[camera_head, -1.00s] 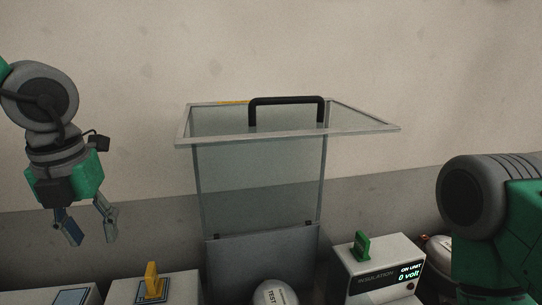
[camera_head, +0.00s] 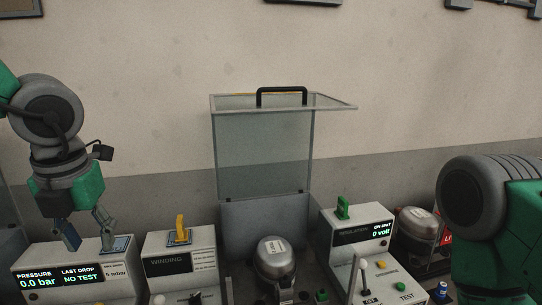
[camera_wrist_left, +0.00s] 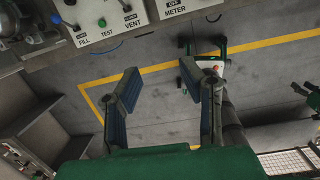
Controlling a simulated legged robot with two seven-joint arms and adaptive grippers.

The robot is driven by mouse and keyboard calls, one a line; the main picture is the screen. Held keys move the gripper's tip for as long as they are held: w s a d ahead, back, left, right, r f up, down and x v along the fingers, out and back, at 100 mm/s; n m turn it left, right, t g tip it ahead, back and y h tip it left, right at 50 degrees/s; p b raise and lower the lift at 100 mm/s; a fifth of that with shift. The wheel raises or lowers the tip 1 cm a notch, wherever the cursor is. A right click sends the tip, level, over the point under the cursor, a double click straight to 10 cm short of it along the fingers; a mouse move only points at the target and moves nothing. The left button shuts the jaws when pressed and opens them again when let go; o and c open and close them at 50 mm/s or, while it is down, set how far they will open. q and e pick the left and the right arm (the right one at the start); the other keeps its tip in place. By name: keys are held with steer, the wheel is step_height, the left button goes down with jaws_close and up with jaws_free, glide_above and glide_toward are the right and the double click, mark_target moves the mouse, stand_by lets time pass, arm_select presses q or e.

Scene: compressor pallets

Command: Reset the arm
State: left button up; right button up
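My left gripper (camera_head: 87,232) hangs fingers-down at the left of the head view, in front of or above the pressure box. Its two fingers are spread with nothing between them. In the left wrist view the same gripper (camera_wrist_left: 165,95) is open over the grey floor. My right arm (camera_head: 490,215) shows at the right edge of the head view; its gripper is outside the picture.
The pressure box (camera_head: 75,277), winding box (camera_head: 181,262) and insulation box (camera_head: 357,235) stand in a row. A raised clear lid with a black handle (camera_head: 282,91) stands behind a compressor (camera_head: 274,259). The left wrist view shows a control panel (camera_wrist_left: 140,18) at the top.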

arm_select(q)
steer(key=a+f+m+t+y+b, duration=0.15)
steer(key=a+f+m+b, duration=0.3)
steer(key=f+m, duration=0.9)
steer(key=a+f+m+t+y+b, duration=0.1)
steer(key=a+f+m+y+b, duration=0.45)
steer(key=f, duration=1.55)
steer(key=s+d+f+m+g+h+b, duration=0.2)
steer(key=s+d+f+m+h+b, duration=0.1)
steer(key=s+f+m, duration=0.6)
steer(key=s+d+f+m+g+h+b, duration=0.1)
steer(key=s+d+f+m+h, duration=0.4)
steer(key=s+f+m, duration=0.5)
steer(key=shift+s+d+f+m+g+b, duration=0.35)
steer(key=shift+s+d+f+b, duration=0.55)
steer(key=shift+s, duration=0.2)
arm_select(e)
step_height(320, 180, down, 16)
steer(key=shift+w+f, duration=0.15)
steer(key=shift+w, duration=0.25)
